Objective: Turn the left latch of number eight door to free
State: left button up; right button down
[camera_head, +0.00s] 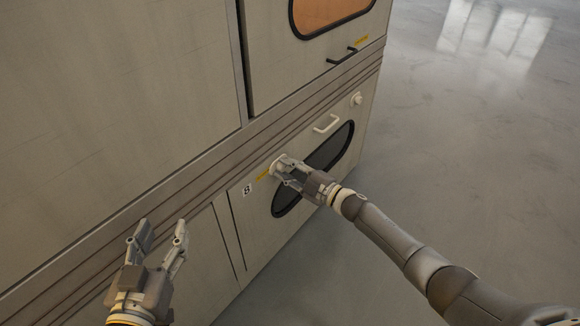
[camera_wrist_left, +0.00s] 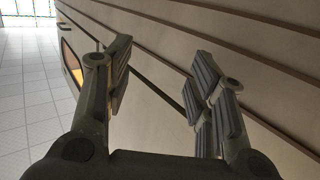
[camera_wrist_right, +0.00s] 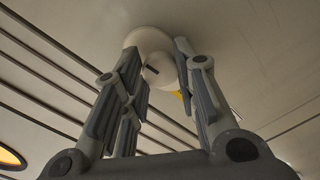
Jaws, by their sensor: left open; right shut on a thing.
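The number eight door (camera_head: 262,222) is the lower door in the head view, with an 8 label (camera_head: 247,189), a dark oval window (camera_head: 330,148) and a white handle (camera_head: 326,123). Its left latch (camera_head: 281,163), a round white knob, is partly hidden by my right gripper (camera_head: 283,172), which is shut on it. In the right wrist view the white latch (camera_wrist_right: 150,42) sits between the fingers and a dark mark shows on it. The right latch (camera_head: 357,98) is a small white knob near the door's far edge. My left gripper (camera_head: 161,236) is open and empty in front of the cabinet, apart from the latch.
An upper door (camera_head: 283,68) with an orange window (camera_head: 325,12) and a black handle (camera_head: 342,55) is above. Ribbed rails (camera_head: 190,181) run along the cabinet between the levels. The grey floor (camera_head: 460,150) at the right is clear apart from my right arm.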

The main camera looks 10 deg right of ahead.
pick_arm(q)
jog(key=shift+s+a+f+g, duration=0.15)
jog(key=shift+f+g, duration=0.15)
jog(key=shift+f, duration=0.25)
jog(key=shift+s+a+f+g, duration=0.15)
jog(key=shift+f+g, duration=0.15)
jog(key=shift+f, duration=0.2)
pick_arm(e)
jog(key=shift+d+f+m, duration=0.1)
jog(key=shift+d+m, duration=0.05)
jog(key=shift+m, duration=0.35)
jog(key=c, duration=1.1)
grip_release()
pick_arm(q)
jog(key=shift+d, duration=0.1)
pick_arm(e)
jog(key=v, duration=1.2)
